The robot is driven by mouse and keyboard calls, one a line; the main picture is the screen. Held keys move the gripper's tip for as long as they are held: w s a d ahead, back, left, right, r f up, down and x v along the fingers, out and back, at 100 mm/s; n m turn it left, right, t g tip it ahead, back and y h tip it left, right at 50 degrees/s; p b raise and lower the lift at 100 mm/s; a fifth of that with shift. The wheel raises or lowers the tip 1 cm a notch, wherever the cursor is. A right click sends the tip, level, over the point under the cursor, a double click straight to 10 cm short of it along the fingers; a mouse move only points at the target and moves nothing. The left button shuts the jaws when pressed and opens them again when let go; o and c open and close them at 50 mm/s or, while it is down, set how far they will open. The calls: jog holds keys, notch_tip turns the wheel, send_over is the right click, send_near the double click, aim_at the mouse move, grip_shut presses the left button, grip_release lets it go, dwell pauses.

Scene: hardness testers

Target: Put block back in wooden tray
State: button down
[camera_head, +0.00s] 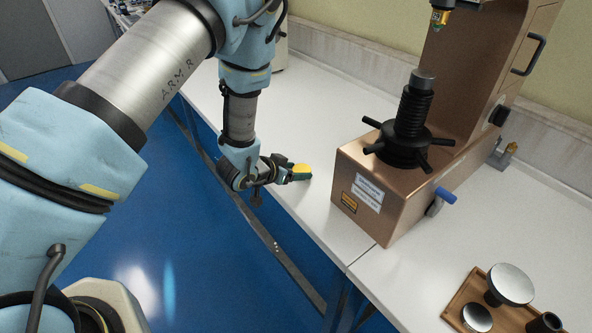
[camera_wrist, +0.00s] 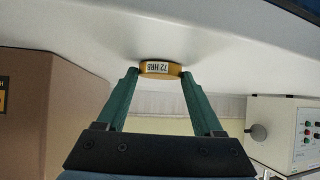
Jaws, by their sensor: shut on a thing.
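My gripper (camera_head: 298,174) is near the front edge of the white bench, left of the copper-coloured tester. Its green fingers (camera_wrist: 156,87) are shut on a round yellow-brass block (camera_wrist: 160,69) in the wrist view, with a label reading "72 HRB" on its side. The block (camera_head: 301,169) shows as a small yellow patch at the fingertips in the head view. I cannot tell whether it touches the bench. The wooden tray (camera_head: 510,319) is at the bottom right of the head view, partly cut off, with metal anvils in it.
The hardness tester (camera_head: 383,211), with a black handwheel (camera_head: 404,146) and a blue-tipped lever (camera_head: 445,195), stands between my gripper and the tray. A white control box (camera_wrist: 285,130) shows at the right in the wrist view. The bench (camera_head: 420,270) is clear between tester and tray.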

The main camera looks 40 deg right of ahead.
jog(key=shift+c, duration=0.2)
grip_release()
jog(key=shift+r+p, duration=0.25)
jog(key=shift+p, duration=0.1)
jog(key=b+v, duration=0.3)
jog(key=v, duration=0.9)
jog(key=shift+w+a+f, duration=0.1)
jog(key=shift+f, duration=0.05)
